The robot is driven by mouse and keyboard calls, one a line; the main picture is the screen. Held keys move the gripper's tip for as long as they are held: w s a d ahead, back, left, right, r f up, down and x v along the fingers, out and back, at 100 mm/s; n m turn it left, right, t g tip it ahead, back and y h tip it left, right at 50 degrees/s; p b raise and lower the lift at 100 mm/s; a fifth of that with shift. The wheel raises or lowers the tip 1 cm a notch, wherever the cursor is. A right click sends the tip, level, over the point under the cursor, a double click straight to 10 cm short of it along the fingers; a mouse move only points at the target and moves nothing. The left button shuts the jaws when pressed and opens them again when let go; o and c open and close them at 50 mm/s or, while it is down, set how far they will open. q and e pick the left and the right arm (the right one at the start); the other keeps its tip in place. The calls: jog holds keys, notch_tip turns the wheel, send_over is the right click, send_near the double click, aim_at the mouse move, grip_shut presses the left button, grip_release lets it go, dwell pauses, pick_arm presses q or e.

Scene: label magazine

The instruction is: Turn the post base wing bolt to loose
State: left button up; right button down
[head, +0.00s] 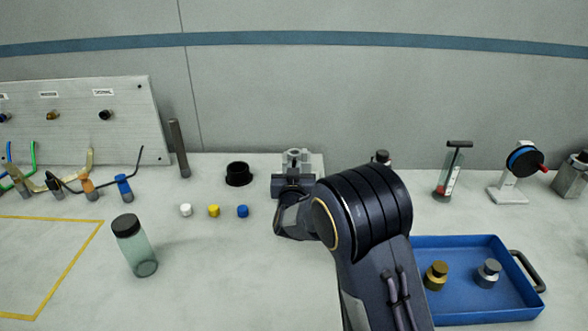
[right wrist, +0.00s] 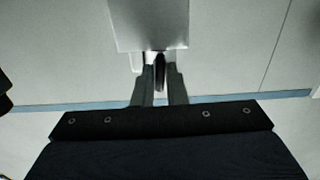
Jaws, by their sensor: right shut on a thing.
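A grey metal fixture (head: 297,157), which looks like the post base, stands at the back middle of the bench. My right gripper (head: 293,180) is at its near side in the head view and covers its lower front. In the right wrist view the two fingers of the right gripper (right wrist: 158,85) are shut on a narrow dark piece, apparently the wing bolt (right wrist: 160,70). A pale grey block (right wrist: 150,25) of the fixture is just beyond it. The bolt is hidden in the head view, and its turn angle cannot be told. My left gripper is not in view.
A black round cup (head: 238,175) and small white, yellow and blue caps (head: 213,211) are left of the fixture. A capped bottle (head: 135,248) stands front left. A blue tray (head: 460,300) with two weights is right of my arm. The front middle bench is clear.

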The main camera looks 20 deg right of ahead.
dwell(0.8)
jog(key=c, duration=1.5)
grip_release()
jog(key=v, duration=0.7)
jog(key=shift+s+a, duration=0.15)
jog(key=shift+s, duration=0.25)
